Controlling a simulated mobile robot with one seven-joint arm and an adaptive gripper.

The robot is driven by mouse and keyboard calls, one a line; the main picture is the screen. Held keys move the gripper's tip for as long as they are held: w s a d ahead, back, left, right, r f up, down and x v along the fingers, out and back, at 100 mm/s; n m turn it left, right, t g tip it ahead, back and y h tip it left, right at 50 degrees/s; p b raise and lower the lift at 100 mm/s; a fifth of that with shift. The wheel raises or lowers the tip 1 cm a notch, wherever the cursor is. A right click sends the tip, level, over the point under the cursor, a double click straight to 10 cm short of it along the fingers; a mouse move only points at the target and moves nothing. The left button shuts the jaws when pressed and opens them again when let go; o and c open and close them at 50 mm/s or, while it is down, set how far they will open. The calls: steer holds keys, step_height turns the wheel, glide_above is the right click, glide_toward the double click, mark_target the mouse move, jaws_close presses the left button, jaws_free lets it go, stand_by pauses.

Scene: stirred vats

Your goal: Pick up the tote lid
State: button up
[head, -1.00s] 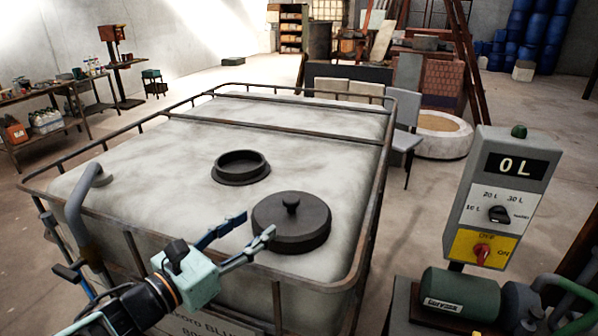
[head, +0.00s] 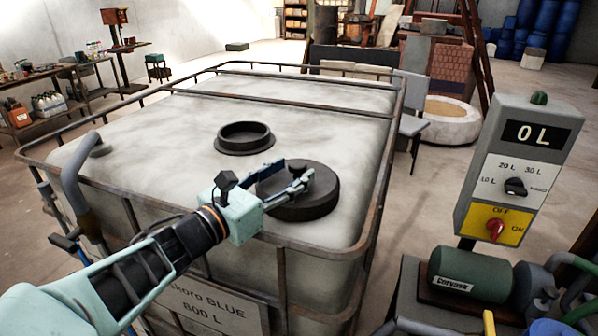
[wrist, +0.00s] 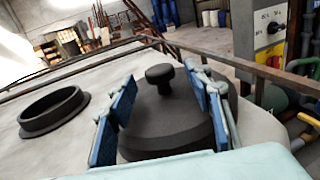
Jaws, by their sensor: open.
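The tote lid (head: 318,200) is a dark round disc with a central knob, lying on top of the pale tote (head: 190,125) near its front right corner. In the wrist view the lid (wrist: 150,130) and its knob (wrist: 160,78) lie ahead, between the two blue-padded fingers. My gripper (head: 290,180) is open, its fingers over the lid on either side of the knob. I cannot tell whether the fingers touch the lid. The tote's open filler neck (head: 244,137) stands left of the lid.
A metal rail (head: 375,195) runs around the tote's top edge. A bent grey pipe (head: 75,175) rises at the left. A control box (head: 515,170) reading 0 L and a green pump (head: 470,272) stand at the right. A chair (head: 412,115) is behind.

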mark_target(291, 172)
steer(key=b+x, duration=0.2)
steer(key=shift+w+d+f, duration=0.15)
steer(key=shift+w+d, duration=0.1)
steer(key=shift+w+d+r, duration=0.2)
steer(key=shift+w, duration=0.05)
steer(key=shift+c, duration=0.4)
jaws_close()
